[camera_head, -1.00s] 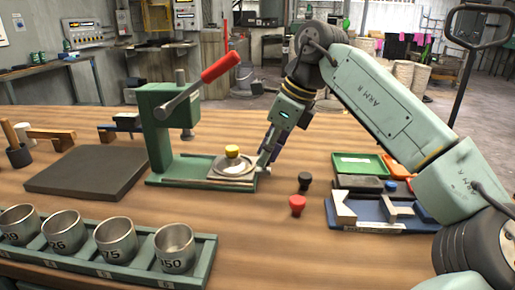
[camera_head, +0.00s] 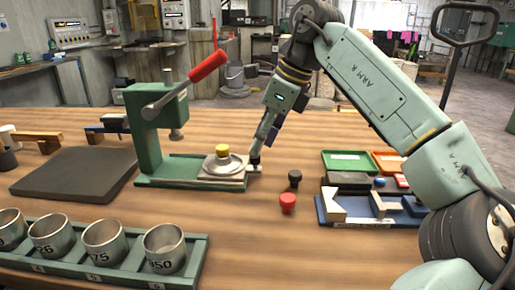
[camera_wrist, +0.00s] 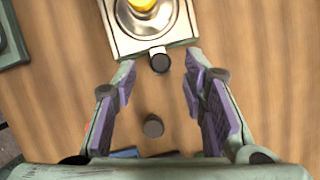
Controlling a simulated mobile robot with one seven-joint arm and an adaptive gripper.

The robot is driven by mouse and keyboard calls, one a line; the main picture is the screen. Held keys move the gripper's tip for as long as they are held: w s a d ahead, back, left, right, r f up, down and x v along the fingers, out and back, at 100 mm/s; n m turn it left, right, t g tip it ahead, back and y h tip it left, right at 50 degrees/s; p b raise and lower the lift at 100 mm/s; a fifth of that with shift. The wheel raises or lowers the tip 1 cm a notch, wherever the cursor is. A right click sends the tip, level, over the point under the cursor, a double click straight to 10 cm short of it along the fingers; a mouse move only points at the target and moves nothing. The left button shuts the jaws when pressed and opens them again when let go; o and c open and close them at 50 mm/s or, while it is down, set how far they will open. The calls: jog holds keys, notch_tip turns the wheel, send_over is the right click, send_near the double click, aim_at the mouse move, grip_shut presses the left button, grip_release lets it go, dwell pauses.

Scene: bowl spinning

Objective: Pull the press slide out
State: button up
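The green press (camera_head: 152,130) with a red-handled lever (camera_head: 207,66) stands upright on the wooden table. Its slide (camera_head: 236,183) is a pale plate at the right end of the press base, to the right of the press column. It bears a round metal dish (camera_head: 210,171) with a yellow piece (camera_head: 222,150) on it. The slide's dark-tipped knob (camera_wrist: 160,60) sticks out from its near end in the wrist view. My gripper (camera_head: 258,158) is open, pointing down at that end. In the wrist view its purple-padded fingers stand either side of the knob, with visible gaps.
A black knob (camera_head: 295,177) and a red knob (camera_head: 287,203) stand right of the slide. Trays and a blue rack (camera_head: 350,214) lie farther right. A green rack (camera_head: 195,272) of metal cups fills the front left. A dark mat (camera_head: 75,172) lies left of the press.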

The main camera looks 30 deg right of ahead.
jog(key=shift+v, duration=2.2)
